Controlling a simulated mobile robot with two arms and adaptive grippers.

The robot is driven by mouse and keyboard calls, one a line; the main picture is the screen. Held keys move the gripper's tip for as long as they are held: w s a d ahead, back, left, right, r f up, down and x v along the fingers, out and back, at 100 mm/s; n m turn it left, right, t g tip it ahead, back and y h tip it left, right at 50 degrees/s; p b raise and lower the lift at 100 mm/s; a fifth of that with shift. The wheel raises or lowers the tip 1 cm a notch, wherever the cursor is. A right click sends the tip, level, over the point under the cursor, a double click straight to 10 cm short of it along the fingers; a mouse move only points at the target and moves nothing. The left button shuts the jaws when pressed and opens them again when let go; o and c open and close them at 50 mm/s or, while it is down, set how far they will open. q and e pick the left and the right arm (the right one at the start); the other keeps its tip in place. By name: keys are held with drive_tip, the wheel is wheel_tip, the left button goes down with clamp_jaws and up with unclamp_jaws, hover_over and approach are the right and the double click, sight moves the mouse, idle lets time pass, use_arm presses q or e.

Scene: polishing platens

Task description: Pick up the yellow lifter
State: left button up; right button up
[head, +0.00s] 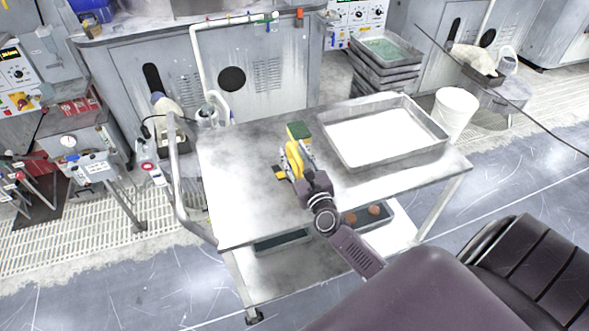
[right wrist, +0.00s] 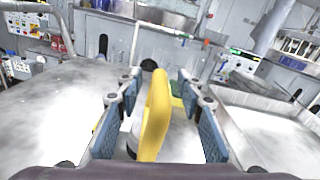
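The yellow lifter (head: 292,157) stands on the steel cart top, left of the tray, partly hidden by my right gripper (head: 303,170). In the right wrist view its upright yellow handle (right wrist: 156,115) rises between the two blue-padded fingers of the right gripper (right wrist: 158,92). The fingers are spread, with one on each side of the handle, and gaps show between the pads and the handle. The lower part of the lifter is mostly hidden in both views. My left gripper is not in view.
On the cart top (head: 235,200), a green and yellow sponge (head: 299,131) lies just behind the lifter. A steel tray (head: 425,152) with white contents and a white bucket (head: 454,113) are to the right. A rail (head: 176,180) edges the left.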

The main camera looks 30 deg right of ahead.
clamp_jaws()
idle(0.5)
drive_tip(key=shift+w+r, duration=0.1)
drive_tip(key=shift+r, duration=0.1)
